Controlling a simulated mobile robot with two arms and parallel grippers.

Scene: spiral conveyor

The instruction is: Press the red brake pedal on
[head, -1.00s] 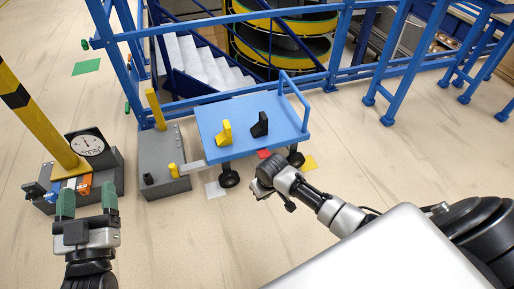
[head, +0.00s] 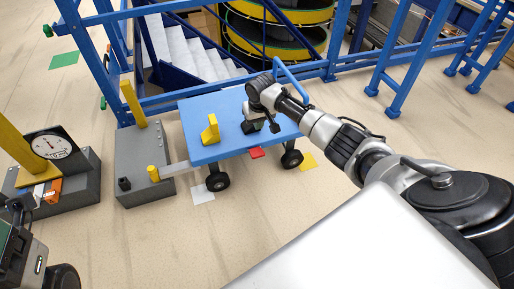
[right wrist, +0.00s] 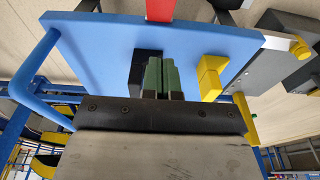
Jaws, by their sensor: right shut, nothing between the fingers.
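The red brake pedal (head: 257,152) sticks out from the near edge of the blue cart (head: 195,120). In the right wrist view the pedal (right wrist: 160,9) is at the top, cut off by the frame. My right gripper (head: 252,122) is over the cart top, beyond the pedal. In the right wrist view its green fingers (right wrist: 161,78) are together and empty, beside a black block (right wrist: 138,66) on the cart; I cannot tell whether they touch it. My left gripper (head: 14,245) is partly cut off at the lower left edge, and its fingertips are not clear.
A yellow block (head: 210,131) stands on the cart, left of my right gripper. A grey base (head: 138,165) with a yellow post stands left of the cart. A dial gauge (head: 52,145) is at far left. Blue railing runs behind. The floor in front is clear.

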